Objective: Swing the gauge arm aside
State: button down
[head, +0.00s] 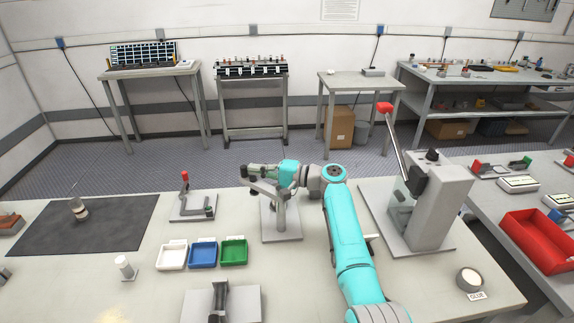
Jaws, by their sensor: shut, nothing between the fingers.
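My gripper (247,170) is shut and empty at the middle of the bench, pointing left. It is just above and behind a grey stand with a post (279,215) on a square base plate. A grey arm (262,188) at the top of this post looks like the gauge arm. My gripper and wrist overlap it in the picture, so its full shape is partly hidden. I cannot tell whether the fingers touch it.
A grey press (440,205) with a red-knobbed lever (385,107) stands right of my arm. A small fixture with a red handle (185,178) is left. White (172,267), blue (203,266) and green (233,263) trays sit in front. A dark mat (60,255) lies far left.

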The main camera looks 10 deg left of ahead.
jog(key=shift+s+a+n+g, duration=0.4)
jog(key=shift+s+a+g, duration=0.2)
jog(key=shift+g, duration=0.1)
jog(key=shift+s+a+n+g, duration=0.3)
jog(key=shift+s+n+g, duration=0.3)
jog(key=shift+g, duration=0.35)
jog(key=shift+s+a+n+g, duration=0.25)
jog(key=shift+s+n+g, duration=0.3)
jog(key=shift+g, duration=0.4)
